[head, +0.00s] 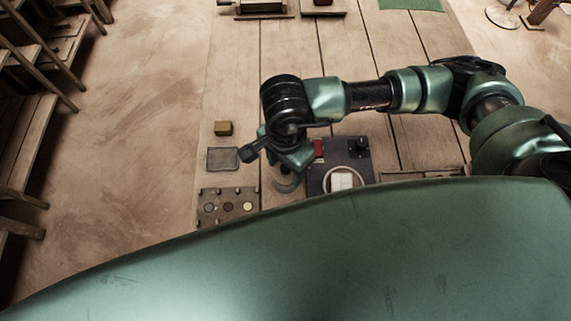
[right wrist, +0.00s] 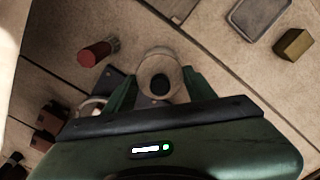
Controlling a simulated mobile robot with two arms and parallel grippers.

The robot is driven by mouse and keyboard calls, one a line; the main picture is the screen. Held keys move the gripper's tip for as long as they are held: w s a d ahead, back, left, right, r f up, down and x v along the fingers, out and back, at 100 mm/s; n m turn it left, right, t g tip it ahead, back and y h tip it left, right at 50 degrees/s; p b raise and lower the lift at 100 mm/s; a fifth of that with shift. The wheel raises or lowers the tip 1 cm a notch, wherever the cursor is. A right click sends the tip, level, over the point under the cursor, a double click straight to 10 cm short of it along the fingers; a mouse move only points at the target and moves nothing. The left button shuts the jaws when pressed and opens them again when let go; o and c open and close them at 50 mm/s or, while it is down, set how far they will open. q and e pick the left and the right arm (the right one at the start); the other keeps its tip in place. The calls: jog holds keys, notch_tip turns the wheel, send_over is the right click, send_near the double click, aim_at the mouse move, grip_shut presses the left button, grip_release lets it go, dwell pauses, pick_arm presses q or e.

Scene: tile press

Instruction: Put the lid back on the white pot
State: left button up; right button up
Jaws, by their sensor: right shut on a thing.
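My right gripper (head: 285,172) hangs over the table, left of a dark board. In the right wrist view its two fingers (right wrist: 160,90) are shut on a round pale thing (right wrist: 151,68) with a dark round middle, which looks like the lid. In the head view what it holds is mostly hidden by the gripper. A round white-rimmed thing (head: 327,180) with a pale square in it is on the dark board, right of the gripper; I cannot tell whether it is the white pot. My left gripper is not in view.
The dark board (head: 315,179) bears a black knob (head: 361,147). A red cylinder (right wrist: 95,53) is close to the gripper. A grey tray (head: 222,159), a mustard block (head: 223,128) and a wooden holder (head: 217,193) with small round discs are on the left. The table's far middle is clear.

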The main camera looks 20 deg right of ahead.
jog(key=shift+b, duration=0.45)
dwell(0.6)
jog(key=o, duration=1.4)
jog(key=o, duration=0.4)
jog(key=shift+r+p, duration=1.5)
jog(key=shift+r, duration=1.95)
